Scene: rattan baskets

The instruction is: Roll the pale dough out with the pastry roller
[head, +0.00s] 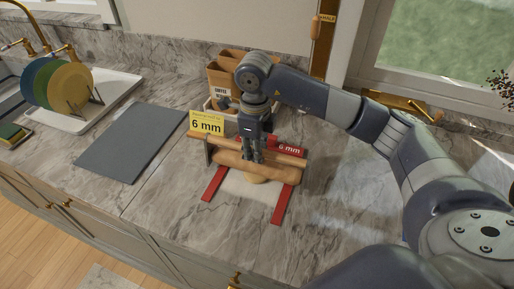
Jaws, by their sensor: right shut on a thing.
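The wooden pastry roller (282,168) lies crosswise over a pale board or mat (238,188) on the marble counter. My right gripper (252,160) points down and is shut on the middle of the roller. The pale dough (257,179) shows as a small rounded edge just in front of the roller; the rest is hidden beneath it. Whether the roller presses on the dough, I cannot tell. Red strips flank the dough, one on the left (216,183) and one on the right (283,204). My left gripper is out of view.
A yellow "6 mm" sign (207,123) and a red "6 mm" label (290,149) stand by the roller. Behind are brown boxes (222,75). A grey mat (132,143) and a white tray with plates (108,97) lie left. The front counter is clear.

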